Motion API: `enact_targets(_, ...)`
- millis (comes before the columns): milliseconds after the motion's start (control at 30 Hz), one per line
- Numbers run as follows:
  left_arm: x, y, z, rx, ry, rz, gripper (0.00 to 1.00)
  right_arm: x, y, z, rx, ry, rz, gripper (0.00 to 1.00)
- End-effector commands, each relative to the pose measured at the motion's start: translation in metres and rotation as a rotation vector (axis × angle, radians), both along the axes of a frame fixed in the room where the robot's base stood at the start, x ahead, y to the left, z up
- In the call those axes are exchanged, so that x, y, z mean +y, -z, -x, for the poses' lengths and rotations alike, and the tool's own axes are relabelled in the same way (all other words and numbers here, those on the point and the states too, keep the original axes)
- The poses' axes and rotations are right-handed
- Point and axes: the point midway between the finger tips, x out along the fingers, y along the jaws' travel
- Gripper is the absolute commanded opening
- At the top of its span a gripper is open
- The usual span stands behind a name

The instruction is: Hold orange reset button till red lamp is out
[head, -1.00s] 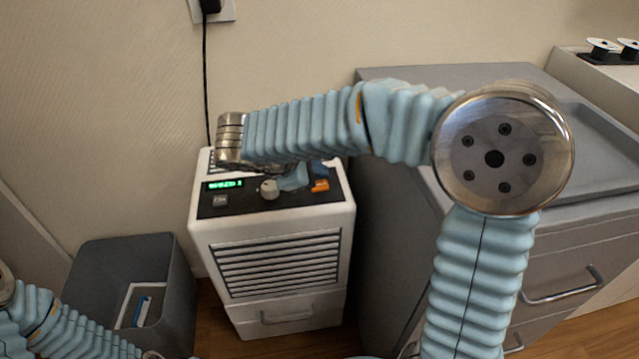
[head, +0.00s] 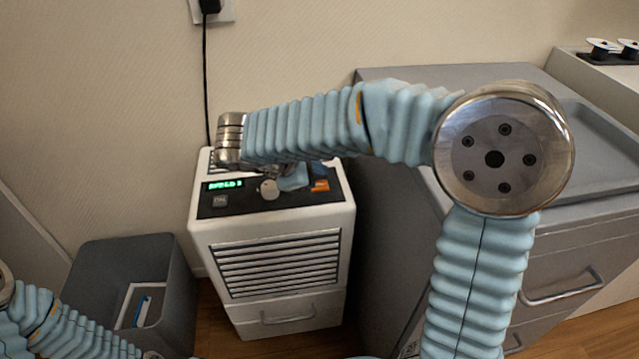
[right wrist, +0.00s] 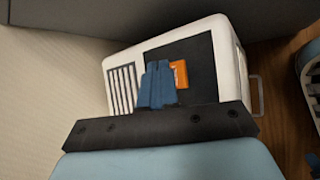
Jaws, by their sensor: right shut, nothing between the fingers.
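The orange reset button (head: 320,186) sits at the right of the black control panel on top of a white machine (head: 270,223). My right gripper (head: 317,170) is shut and empty, its blue fingertips right at the button's far side. In the right wrist view the shut blue fingers (right wrist: 158,84) partly overlap the orange button (right wrist: 180,74). I cannot tell whether they press it. No lit red lamp shows; my right arm covers part of the panel's back. My left arm is at the lower left, its gripper out of frame.
The panel also has a green display (head: 225,184), a pale knob (head: 269,190) and a small grey button (head: 220,201). A grey bin (head: 130,260) stands left of the machine. A grey drawer cabinet (head: 385,200) stands close on its right. A black cord (head: 205,90) runs down the wall behind.

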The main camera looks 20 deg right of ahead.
Motion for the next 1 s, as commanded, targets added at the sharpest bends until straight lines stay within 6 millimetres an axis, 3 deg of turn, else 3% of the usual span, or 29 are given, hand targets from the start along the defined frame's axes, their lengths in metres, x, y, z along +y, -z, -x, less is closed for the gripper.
enact_targets(1000,0.0,0.0042,0.0,0.0,0.0,0.0,0.0,0.0,0.0088,0.0001,0.0,0.0,0.0,0.0)
